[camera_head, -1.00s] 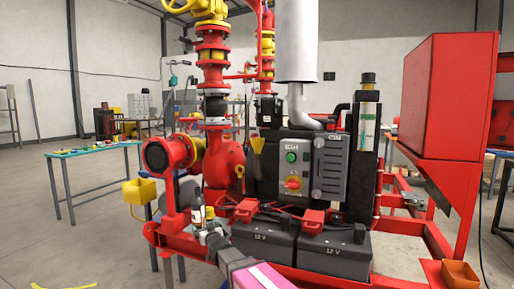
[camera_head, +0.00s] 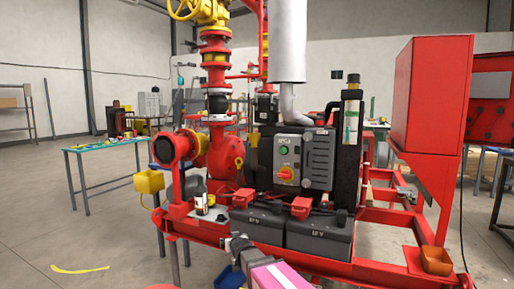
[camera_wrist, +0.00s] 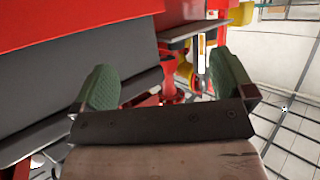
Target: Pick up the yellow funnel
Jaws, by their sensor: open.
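A small yellow funnel-shaped thing (camera_head: 253,139) shows just left of the grey control box, against the pump skid; it is small, and I cannot be sure it is the funnel. My gripper (camera_head: 238,243) is low in front of the skid, below and nearer than that thing, by the left battery. In the wrist view my gripper (camera_wrist: 165,82) is open, with two green-padded fingers apart and nothing between them. Yellow parts (camera_wrist: 240,12) show at the top of the wrist view, too cropped to name.
A dark bottle with a white label (camera_head: 201,203) stands on the red frame. Black batteries (camera_head: 320,235) fill the skid's front. Open floor lies left.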

